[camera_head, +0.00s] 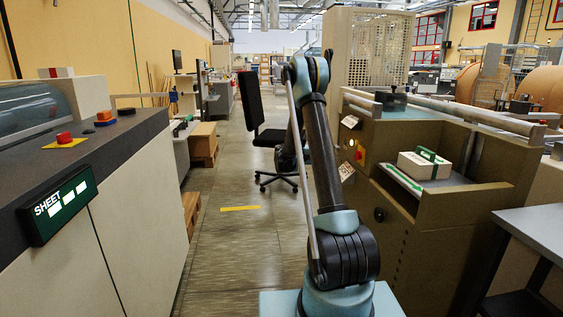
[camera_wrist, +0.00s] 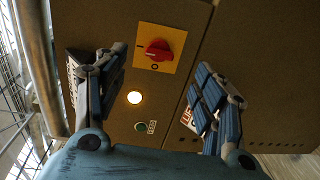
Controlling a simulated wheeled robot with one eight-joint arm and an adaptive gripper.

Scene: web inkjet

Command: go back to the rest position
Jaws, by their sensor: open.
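My gripper (camera_wrist: 158,98) shows in the wrist view with its two fingers spread wide apart and nothing between them. It faces the brown machine panel, which has a red rotary switch (camera_wrist: 158,50) on a yellow plate, a lit round lamp (camera_wrist: 134,97) and a dark green button (camera_wrist: 141,127). I cannot tell how far the fingers are from the panel. In the head view my arm stands raised in the middle, and the gripper itself is hidden behind the arm. The same switch shows there on the machine's left face (camera_head: 359,154).
A grey counter (camera_head: 75,150) runs along the left. An office chair (camera_head: 262,125) stands in the aisle. The floor between counter and machine (camera_head: 235,240) is clear.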

